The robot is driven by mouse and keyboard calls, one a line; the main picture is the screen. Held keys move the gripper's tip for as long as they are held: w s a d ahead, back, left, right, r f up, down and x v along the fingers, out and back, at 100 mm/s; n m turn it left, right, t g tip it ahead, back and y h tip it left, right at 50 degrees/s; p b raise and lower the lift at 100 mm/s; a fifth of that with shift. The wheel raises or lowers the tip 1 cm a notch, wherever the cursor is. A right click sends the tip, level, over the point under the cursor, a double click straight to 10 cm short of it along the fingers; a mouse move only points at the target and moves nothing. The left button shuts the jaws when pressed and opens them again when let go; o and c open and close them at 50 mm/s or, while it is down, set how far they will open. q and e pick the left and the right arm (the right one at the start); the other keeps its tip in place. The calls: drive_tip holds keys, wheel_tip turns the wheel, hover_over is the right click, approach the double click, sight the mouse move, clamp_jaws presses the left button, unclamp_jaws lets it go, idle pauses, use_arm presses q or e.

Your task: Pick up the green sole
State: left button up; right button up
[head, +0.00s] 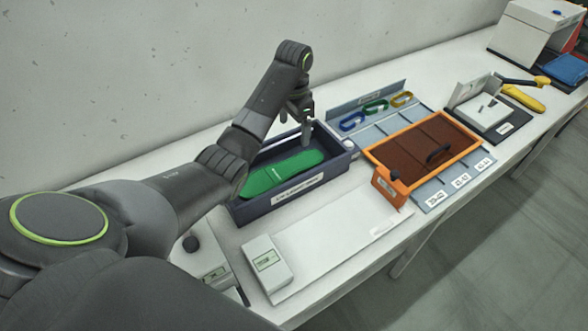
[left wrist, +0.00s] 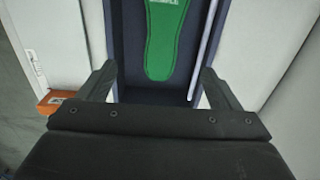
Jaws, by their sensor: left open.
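The green sole (head: 284,172) lies flat in a dark blue open box (head: 345,157) with a label on its front. In the left wrist view the sole (left wrist: 163,45) points its narrow end toward my left gripper (left wrist: 158,85). That gripper is open, its fingers apart and nothing between them. In the head view my left gripper (head: 306,132) hangs above the far right end of the box, past the end of the sole. My right gripper is not in view.
Right of the box, an orange-rimmed brown tray (head: 368,152) stands on a grey labelled board (head: 428,192) with blue, green and yellow rings behind. A white box device (head: 266,262) stands in front. A white panel (head: 330,232) is clear.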

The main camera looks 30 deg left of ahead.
use_arm(q)
drive_tip(key=b, duration=0.4)
hover_over(294, 164)
wheel_tip(294, 164, down, 5)
wheel_tip(294, 164, down, 5)
drive_tip(key=b, duration=0.2)
drive_tip(key=shift+s+d+r+b, duration=0.15)
drive_tip(key=shift+r+b, duration=0.05)
drive_tip(key=shift+b, duration=0.2)
drive_tip(key=shift+f, duration=0.55)
wheel_tip(294, 164, down, 4)
drive_tip(key=shift+f+p, duration=0.15)
drive_tip(key=shift+p, duration=0.5)
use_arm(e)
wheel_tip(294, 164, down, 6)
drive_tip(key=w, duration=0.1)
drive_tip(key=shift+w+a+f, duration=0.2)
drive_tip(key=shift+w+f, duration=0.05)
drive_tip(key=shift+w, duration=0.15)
use_arm(q)
drive_tip(key=shift+c, duration=0.3)
drive_tip(key=c, duration=1.1)
drive_tip(key=shift+c, duration=0.3)
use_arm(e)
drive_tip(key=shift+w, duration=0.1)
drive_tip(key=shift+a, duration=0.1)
